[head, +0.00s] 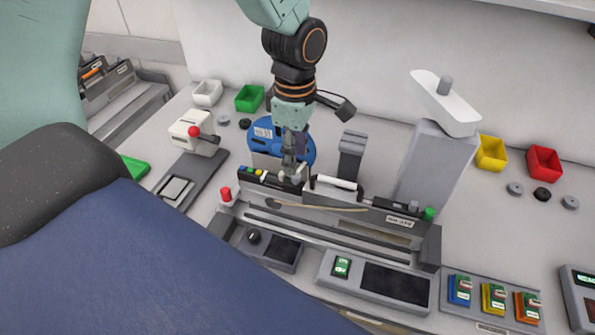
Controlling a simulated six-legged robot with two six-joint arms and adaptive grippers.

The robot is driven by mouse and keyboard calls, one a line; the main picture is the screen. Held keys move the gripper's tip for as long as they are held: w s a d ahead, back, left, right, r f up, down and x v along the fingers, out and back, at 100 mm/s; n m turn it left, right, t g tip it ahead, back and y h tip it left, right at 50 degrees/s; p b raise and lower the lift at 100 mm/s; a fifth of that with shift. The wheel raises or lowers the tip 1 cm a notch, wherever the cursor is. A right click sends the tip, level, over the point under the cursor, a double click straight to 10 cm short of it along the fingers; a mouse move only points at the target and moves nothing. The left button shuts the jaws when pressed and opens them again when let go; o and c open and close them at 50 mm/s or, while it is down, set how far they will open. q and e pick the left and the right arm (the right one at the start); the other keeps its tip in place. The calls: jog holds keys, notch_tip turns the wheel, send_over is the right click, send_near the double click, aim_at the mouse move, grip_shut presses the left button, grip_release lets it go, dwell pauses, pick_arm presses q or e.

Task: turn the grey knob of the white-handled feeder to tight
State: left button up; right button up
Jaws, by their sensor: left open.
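The white-handled feeder is a long grey unit (320,228) lying across the bench in the middle of the head view. Its white handle (336,182) lies along its top edge. My left gripper (292,172) reaches straight down from above onto the feeder's top, just left of the white handle. It is open. A small pale grey round part, seemingly the grey knob (297,179), shows at the fingertips. The fingers partly hide it, so I cannot tell whether they touch it or how it is turned. My right gripper is not in view.
A blue reel (265,142) stands close behind the gripper. A tall grey post with a white top (445,102) stands to the right. A press with a red ball (195,132) is at left. Red (226,194) and green (429,214) knobs mark the feeder's ends.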

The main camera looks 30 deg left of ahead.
aim_at(296, 176)
pick_arm(q)
notch_tip(296, 176, down, 4)
jog(key=shift+f, duration=0.1)
jog(key=shift+a+f, duration=0.1)
jog(key=shift+f, duration=0.65)
jog(key=shift+c, duration=0.3)
grip_shut()
